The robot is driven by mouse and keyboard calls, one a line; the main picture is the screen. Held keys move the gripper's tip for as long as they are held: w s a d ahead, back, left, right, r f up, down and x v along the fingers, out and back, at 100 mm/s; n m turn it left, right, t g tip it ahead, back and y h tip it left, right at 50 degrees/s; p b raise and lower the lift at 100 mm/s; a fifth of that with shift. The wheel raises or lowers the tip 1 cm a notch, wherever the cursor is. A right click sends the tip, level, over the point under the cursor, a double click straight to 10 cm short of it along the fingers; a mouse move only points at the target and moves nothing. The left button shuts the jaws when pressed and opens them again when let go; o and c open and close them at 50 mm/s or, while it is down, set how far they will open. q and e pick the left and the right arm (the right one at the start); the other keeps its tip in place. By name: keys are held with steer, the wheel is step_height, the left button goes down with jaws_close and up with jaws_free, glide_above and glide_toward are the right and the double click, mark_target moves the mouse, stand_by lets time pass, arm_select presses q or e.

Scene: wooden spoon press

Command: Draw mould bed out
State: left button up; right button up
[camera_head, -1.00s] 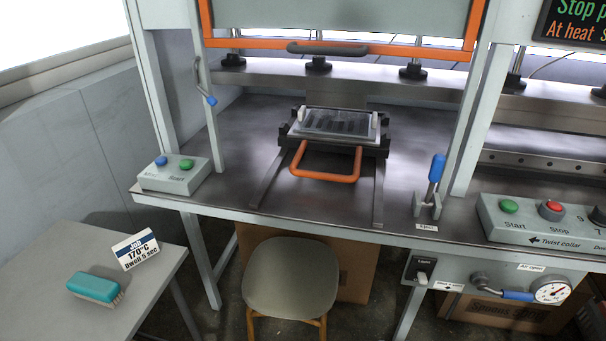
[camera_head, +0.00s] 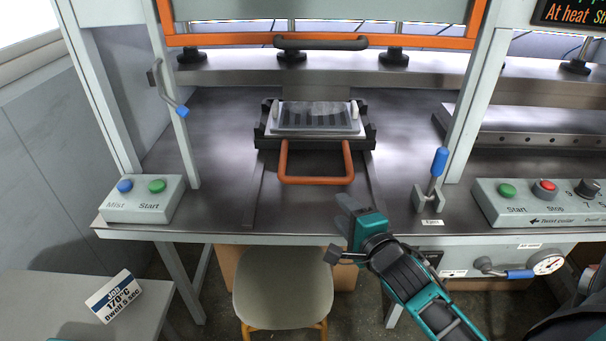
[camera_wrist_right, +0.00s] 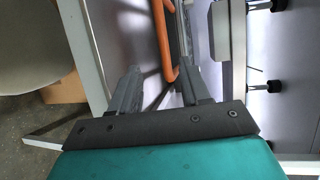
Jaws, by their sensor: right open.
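The mould bed (camera_head: 315,118) is a dark tray-like block with a pale plate on top, sitting on two rails on the steel press table. Its orange U-shaped handle (camera_head: 316,181) points toward the front edge. My right gripper (camera_head: 338,230) is open and empty at the table's front edge, below and slightly right of the handle, apart from it. In the right wrist view the handle (camera_wrist_right: 166,45) shows beyond and between the open fingertips (camera_wrist_right: 158,78). My left gripper is not in view.
An orange-edged guard (camera_head: 320,42) with a dark handle is raised above the bed. A blue-knobbed lever (camera_head: 438,165) stands right of the rails. Button boxes sit left (camera_head: 142,198) and right (camera_head: 545,203). A stool (camera_head: 285,285) stands below the front edge.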

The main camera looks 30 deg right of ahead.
mark_target(317, 182)
steer(key=shift+w+r, duration=0.1)
steer(key=shift+w, duration=0.65)
steer(key=x, duration=1.1)
steer(key=shift+w+d, duration=0.1)
steer(key=shift+w, duration=0.25)
jaws_close()
